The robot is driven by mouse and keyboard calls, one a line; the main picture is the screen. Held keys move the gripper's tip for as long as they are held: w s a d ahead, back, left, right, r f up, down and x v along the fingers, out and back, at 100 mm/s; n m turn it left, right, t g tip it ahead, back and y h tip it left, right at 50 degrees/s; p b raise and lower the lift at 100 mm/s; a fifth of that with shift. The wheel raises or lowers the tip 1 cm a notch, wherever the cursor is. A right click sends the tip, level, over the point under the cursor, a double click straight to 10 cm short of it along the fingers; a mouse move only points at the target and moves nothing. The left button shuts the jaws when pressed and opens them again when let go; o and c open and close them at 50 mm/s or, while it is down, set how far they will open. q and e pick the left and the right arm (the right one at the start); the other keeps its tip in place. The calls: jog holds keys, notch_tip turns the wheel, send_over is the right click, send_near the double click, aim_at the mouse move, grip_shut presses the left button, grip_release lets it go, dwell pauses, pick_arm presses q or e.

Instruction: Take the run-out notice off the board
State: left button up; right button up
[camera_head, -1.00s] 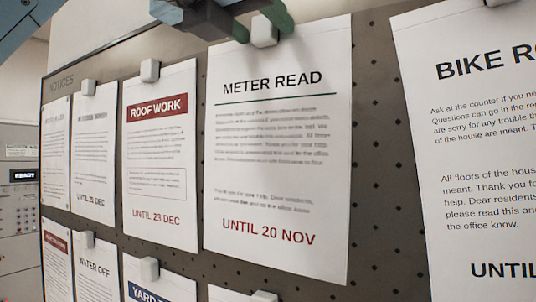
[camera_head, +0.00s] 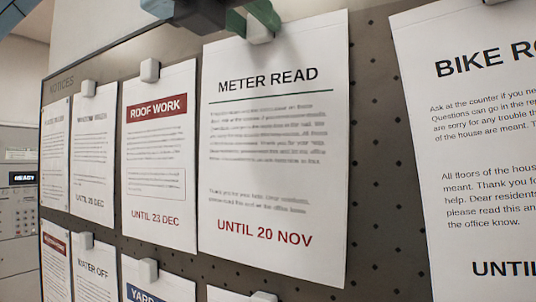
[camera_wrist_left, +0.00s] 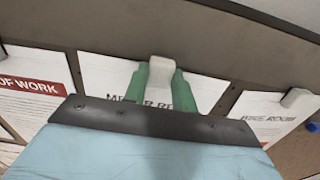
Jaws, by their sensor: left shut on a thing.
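The METER READ notice (camera_head: 272,180), a white sheet marked UNTIL 20 NOV, hangs at the middle of the board (camera_head: 378,150). A pale clip (camera_head: 259,33) is at its top edge; it also shows in the left wrist view (camera_wrist_left: 161,68). My left gripper (camera_head: 250,22) comes in from the top and its green fingers are shut on this clip. The left wrist view shows the fingers (camera_wrist_left: 160,85) on both sides of it. The sheet hangs below the clip, slightly tilted. I cannot tell how far it stands off the board. My right gripper is not in view.
The ROOF WORK notice (camera_head: 158,175), UNTIL 23 DEC, hangs close on the left. A BIKE RO... notice (camera_head: 470,150) is on the right, with bare board between. Several more clipped notices fill the left and lower board. A grey panel (camera_head: 18,220) stands at the far left.

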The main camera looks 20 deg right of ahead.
pick_arm(q)
jog(key=shift+s+a, duration=0.3)
jog(key=shift+a, duration=0.05)
jog(key=shift+a+b, duration=0.1)
jog(key=shift+b, duration=0.2)
jog(key=shift+s+a, duration=0.1)
jog(key=shift+b+v, duration=0.95)
jog(key=shift+v, duration=0.45)
jog(key=shift+b+v, duration=1.15)
jog(key=shift+v, duration=1.35)
